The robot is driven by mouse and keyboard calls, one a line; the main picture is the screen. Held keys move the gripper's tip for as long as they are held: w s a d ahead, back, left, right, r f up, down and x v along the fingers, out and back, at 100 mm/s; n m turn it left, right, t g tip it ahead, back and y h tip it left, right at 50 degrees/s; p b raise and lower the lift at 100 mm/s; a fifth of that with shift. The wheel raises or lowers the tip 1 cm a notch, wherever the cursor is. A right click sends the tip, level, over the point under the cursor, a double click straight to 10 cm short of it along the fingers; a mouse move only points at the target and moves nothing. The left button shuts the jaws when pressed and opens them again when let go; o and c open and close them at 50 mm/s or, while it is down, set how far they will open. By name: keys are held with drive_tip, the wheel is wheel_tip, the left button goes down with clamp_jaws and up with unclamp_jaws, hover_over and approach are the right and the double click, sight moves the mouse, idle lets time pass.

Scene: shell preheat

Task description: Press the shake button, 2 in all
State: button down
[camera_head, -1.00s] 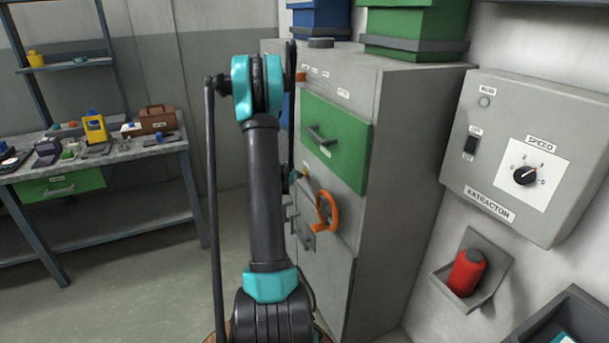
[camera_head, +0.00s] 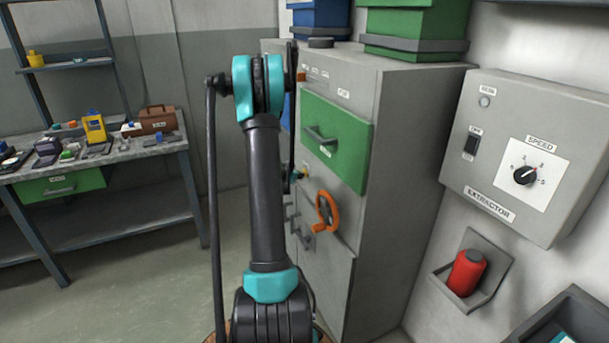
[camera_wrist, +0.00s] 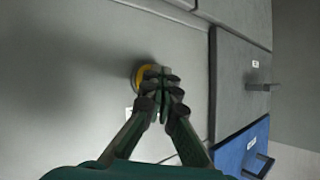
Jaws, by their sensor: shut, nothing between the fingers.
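In the wrist view my gripper (camera_wrist: 163,88) is shut and empty. Its fingertips are in front of a round yellow-rimmed button (camera_wrist: 139,76) on a grey panel (camera_wrist: 70,60). The fingers hide most of the button, so I cannot tell whether they touch it or whether it is pressed. A small label beside it is partly covered by a finger. In the head view my arm hides most of the gripper, and a small yellow bit (camera_head: 304,173) shows on the cabinet front near it.
The grey cabinet (camera_head: 410,150) has a green drawer (camera_head: 345,145) and an orange handwheel (camera_head: 327,211) below it. An extractor box (camera_head: 535,150) and a red canister (camera_head: 467,272) are on the right wall. A cluttered workbench (camera_head: 100,155) stands at the left, with open floor before it.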

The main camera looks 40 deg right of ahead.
drive_tip(key=shift+w+a, duration=0.15)
drive_tip(key=shift+a, duration=0.6)
drive_tip(key=shift+w+a, duration=0.2)
drive_tip(key=shift+a, duration=0.6)
drive_tip(key=shift+w+a, duration=0.2)
drive_tip(key=shift+a, duration=0.6)
drive_tip(key=shift+w+a, duration=0.2)
drive_tip(key=shift+a, duration=0.6)
